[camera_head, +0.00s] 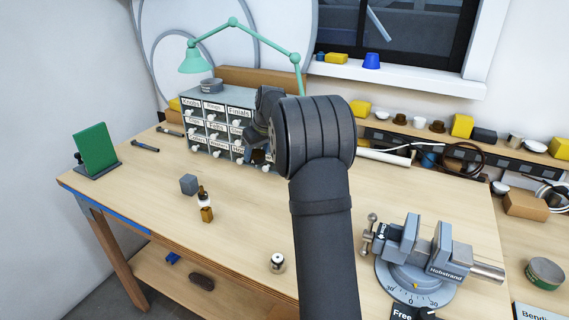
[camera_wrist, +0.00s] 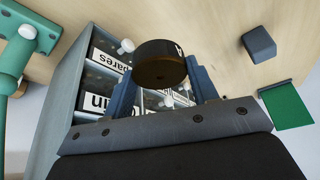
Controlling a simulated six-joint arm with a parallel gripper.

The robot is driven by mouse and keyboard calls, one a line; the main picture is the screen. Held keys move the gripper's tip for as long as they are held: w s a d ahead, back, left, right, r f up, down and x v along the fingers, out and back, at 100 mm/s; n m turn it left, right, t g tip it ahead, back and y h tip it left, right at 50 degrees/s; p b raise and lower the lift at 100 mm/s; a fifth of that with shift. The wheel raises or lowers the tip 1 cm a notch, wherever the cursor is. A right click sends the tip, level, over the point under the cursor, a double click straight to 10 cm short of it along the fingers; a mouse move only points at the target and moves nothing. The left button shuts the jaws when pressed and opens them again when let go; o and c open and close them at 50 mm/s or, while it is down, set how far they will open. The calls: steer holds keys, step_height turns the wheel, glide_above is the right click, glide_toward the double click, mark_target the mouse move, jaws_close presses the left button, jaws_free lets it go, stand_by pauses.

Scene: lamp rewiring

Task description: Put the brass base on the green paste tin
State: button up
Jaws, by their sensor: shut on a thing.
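My gripper (camera_wrist: 160,78) is shut on a dark brown-bronze round disc, the brass base (camera_wrist: 160,60), with a pale letter on its rim. The disc is held between the two blue-grey fingers, near the front of the drawer cabinet. In the head view my gripper (camera_head: 257,143) is partly hidden behind my arm, and a bit of the brown base (camera_head: 258,156) shows below it. The green paste tin (camera_head: 545,273), a low round tin with a green side and grey lid, stands at the far right of the head view, well apart from my gripper.
The labelled drawer cabinet (camera_head: 213,108) stands behind my gripper, with a green lamp (camera_head: 266,41) above. A grey vise (camera_head: 420,255) stands between my arm and the tin.

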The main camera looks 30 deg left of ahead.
steer(key=w+d+m, duration=0.2)
steer(key=w+d, duration=0.2)
steer(key=d, duration=0.3)
steer(key=w+d+m+t+h, duration=0.1)
steer(key=w+d, duration=0.2)
steer(key=d, duration=0.5)
steer(key=w+d+m, duration=0.2)
steer(key=w+d, duration=0.2)
steer(key=d, duration=0.3)
steer(key=w+d+m+t+h, duration=0.15)
steer(key=d+m, duration=0.35)
steer(key=d, duration=2.2)
steer(key=s+d+m+h, duration=0.1)
steer(key=s+d+m, duration=0.25)
steer(key=d, duration=0.95)
steer(key=s+d+m+h, duration=0.15)
steer(key=s+d, duration=0.35)
steer(key=d, duration=0.8)
steer(key=s+d+m+h, duration=0.2)
steer(key=s+d+m, duration=0.3)
steer(key=s+d, duration=1.05)
glide_above(552, 276)
steer(key=s, duration=0.1)
steer(key=shift+g, duration=0.25)
steer(key=f, duration=0.5)
steer(key=a+f, duration=0.1)
steer(key=f, duration=0.1)
steer(key=shift+s+f, duration=0.2)
steer(key=shift+f, duration=2.05)
